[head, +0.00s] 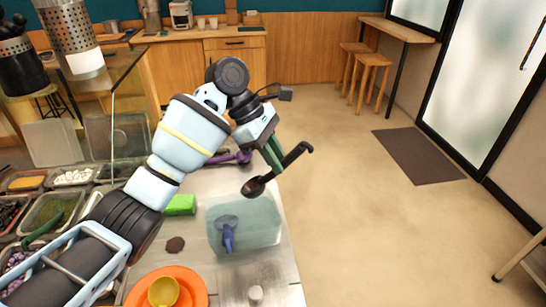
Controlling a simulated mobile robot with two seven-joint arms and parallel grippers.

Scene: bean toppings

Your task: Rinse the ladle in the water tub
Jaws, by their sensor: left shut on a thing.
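My left gripper (273,155) comes in from the left and is shut on the handle of a dark brown ladle (254,187). The ladle's bowl hangs at the lower left and its hooked handle end points up to the right. The ladle is above the far part of the water tub (272,235), a clear tub on the steel counter; I cannot tell whether the bowl touches the water. A blue ladle (228,236) rests in the tub. My right gripper is not in view.
A green block (181,205), a brown lump (175,245) and an orange plate (197,289) with a yellow bowl (163,291) are left of the tub. A purple utensil (240,157) lies behind it. Topping trays (72,177) line the left. Right of the counter is open floor.

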